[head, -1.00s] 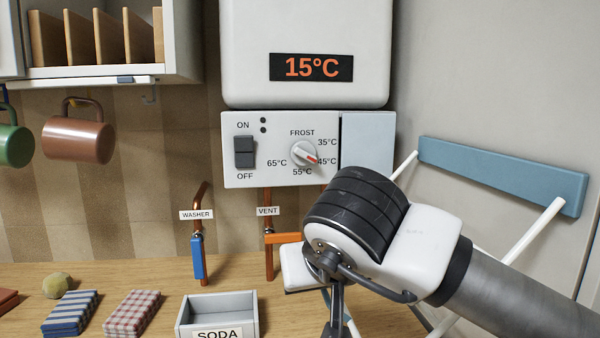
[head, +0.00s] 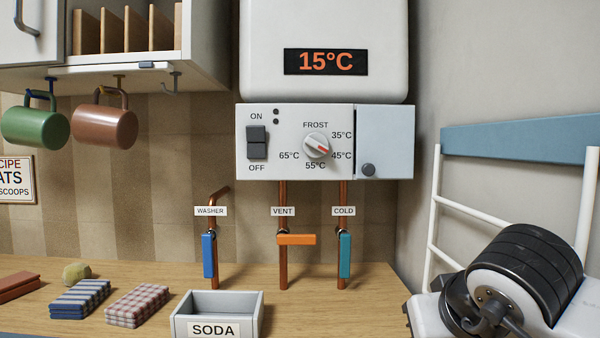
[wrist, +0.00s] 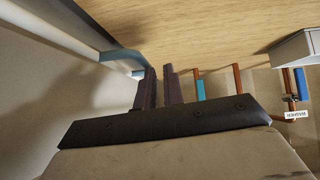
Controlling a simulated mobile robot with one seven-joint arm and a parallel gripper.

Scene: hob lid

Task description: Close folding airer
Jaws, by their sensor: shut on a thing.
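The folding airer has a broad blue bar (head: 520,138) near the right wall and white rods (head: 431,222) below it. In the head view its frame stands near upright, its lower part hidden behind my wrist. The head view shows the back of my wrist at the lower right, hiding my fingers. In the wrist view the two dark fingers of my gripper (wrist: 160,88) point ahead, close together. A blue piece of the airer (wrist: 122,55) runs to the left finger, and my gripper is shut on the airer. The exact contact is hidden.
A grey SODA box (head: 217,305) and folded cloths (head: 80,298) lie on the wooden counter (head: 130,262). Pipes with a blue, an orange and a teal valve (head: 345,255) rise behind it. The boiler panel (head: 296,142) hangs above. Mugs (head: 104,126) hang at the left.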

